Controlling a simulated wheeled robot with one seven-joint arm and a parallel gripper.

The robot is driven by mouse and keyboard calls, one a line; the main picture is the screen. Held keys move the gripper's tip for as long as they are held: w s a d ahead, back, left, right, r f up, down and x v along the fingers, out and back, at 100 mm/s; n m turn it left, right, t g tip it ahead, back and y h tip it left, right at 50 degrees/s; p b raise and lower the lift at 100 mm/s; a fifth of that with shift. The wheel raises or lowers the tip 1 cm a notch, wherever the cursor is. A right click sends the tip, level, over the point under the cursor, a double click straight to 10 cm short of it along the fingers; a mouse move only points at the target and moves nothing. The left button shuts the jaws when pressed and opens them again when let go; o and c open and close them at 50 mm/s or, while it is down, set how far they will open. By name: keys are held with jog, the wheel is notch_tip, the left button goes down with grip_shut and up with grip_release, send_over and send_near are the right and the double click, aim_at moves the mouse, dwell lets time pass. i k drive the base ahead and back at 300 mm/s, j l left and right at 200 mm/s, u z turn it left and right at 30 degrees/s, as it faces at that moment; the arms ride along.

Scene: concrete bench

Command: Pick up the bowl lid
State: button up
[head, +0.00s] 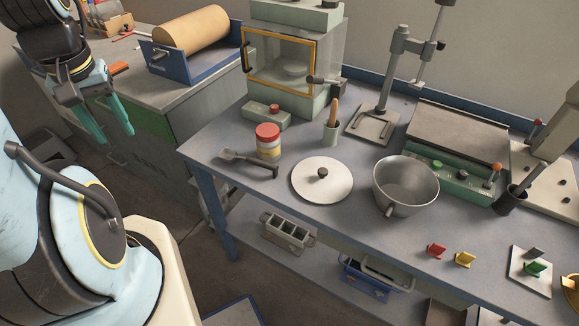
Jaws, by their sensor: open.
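The bowl lid (331,186) is a pale round disc with a dark knob at its centre. It lies flat on the grey bench (285,219) near the front edge. The metal bowl (407,181) stands uncovered just right of the lid. My gripper (112,137) hangs at the upper left with its teal fingers apart and empty. It is left of the bench and well away from the lid.
A cabinet with a yellow-framed door (285,62) and a stand (385,95) are further back. Small coloured pieces (437,250) sit front right.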

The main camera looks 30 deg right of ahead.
aim_at(322, 180)
jog(key=k+l+u, duration=0.15)
jog(key=k+u, duration=0.15)
jog(key=u, duration=0.15)
jog(key=k+u, duration=0.45)
jog(key=k+j+u, duration=0.1)
jog(key=k, duration=0.4)
jog(key=k+j+u, duration=0.1)
jog(key=k, duration=0.35)
